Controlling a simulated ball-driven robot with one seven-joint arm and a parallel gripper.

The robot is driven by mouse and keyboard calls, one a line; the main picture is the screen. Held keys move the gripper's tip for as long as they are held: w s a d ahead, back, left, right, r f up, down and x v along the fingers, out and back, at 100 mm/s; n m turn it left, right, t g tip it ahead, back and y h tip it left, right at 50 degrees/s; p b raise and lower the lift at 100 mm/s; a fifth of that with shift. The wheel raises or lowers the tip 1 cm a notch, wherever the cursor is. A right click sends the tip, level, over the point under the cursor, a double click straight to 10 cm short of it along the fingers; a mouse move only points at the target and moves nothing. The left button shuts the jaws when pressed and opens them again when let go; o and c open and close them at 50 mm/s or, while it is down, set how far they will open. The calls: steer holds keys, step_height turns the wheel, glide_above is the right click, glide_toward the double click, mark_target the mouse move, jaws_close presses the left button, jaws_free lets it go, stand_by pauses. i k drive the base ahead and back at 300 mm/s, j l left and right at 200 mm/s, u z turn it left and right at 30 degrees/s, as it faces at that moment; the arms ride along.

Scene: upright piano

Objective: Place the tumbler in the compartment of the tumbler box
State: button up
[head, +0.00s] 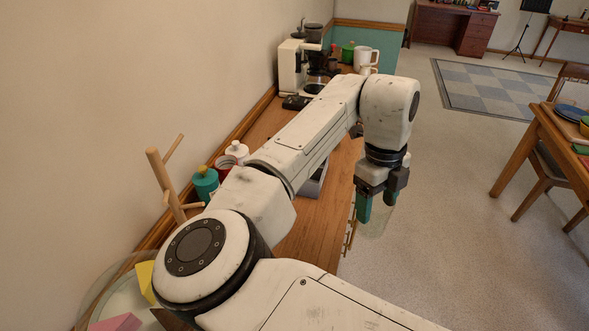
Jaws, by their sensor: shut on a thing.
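My gripper (378,202) points down past the right edge of the wooden counter, over the floor side. Its teal-tipped fingers are shut on a clear glass tumbler (375,225), which shows faintly between and below them. The tumbler hangs roughly upright. I cannot make out the tumbler box for certain. A grey box-like thing (315,184) on the counter, left of the gripper, shows only in part behind my arm, and its compartments are hidden.
The counter (318,232) runs along the wall. A teal jar (204,183), white-lidded jar (237,151) and wooden peg stand (168,182) stand at its left. A coffee machine (293,66) and white mug (366,60) are at the far end. Open floor lies right.

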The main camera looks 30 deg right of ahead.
mark_target(308, 188)
steer(key=i, duration=0.85)
